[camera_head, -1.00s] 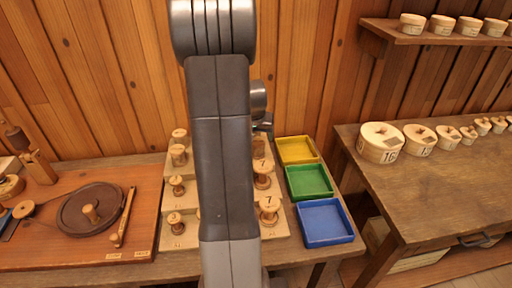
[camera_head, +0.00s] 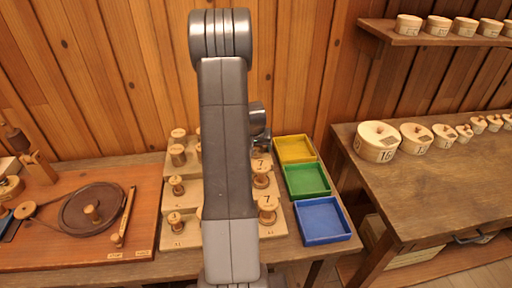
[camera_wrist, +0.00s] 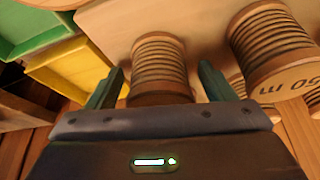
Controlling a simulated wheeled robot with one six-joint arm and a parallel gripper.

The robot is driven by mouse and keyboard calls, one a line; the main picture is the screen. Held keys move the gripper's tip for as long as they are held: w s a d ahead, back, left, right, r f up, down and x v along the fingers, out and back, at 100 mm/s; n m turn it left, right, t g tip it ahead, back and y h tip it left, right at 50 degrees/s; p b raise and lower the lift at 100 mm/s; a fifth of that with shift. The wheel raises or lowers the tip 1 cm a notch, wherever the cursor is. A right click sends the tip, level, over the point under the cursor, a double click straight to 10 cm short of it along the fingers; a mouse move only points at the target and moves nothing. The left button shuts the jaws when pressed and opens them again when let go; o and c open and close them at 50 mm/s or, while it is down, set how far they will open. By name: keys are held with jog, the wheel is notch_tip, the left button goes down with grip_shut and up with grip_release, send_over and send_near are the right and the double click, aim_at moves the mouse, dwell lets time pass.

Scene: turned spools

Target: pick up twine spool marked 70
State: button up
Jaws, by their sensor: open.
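In the wrist view a twine-wound wooden spool (camera_wrist: 160,68) stands between the two open fingers of my gripper (camera_wrist: 162,78). No number shows on it in this view. A larger wound spool (camera_wrist: 272,50) beside it on the right bears an upside-down mark that looks like 50 m. In the head view my gripper (camera_head: 262,142) is small and partly hidden by my arm, over the back right of the stepped spool rack (camera_head: 278,228). Spools there, one in the middle row (camera_head: 261,180) and one in front (camera_head: 267,217), show a 7; I cannot read any mark as 70.
Yellow (camera_head: 295,148), green (camera_head: 307,181) and blue (camera_head: 323,220) trays stand right of the rack. A board with a dark disc (camera_head: 75,218) lies left. Round boxes (camera_head: 377,141) stand on the right bench, more on a shelf (camera_head: 420,36). A wooden wall is behind.

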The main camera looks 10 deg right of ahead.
jog(key=c, duration=1.1)
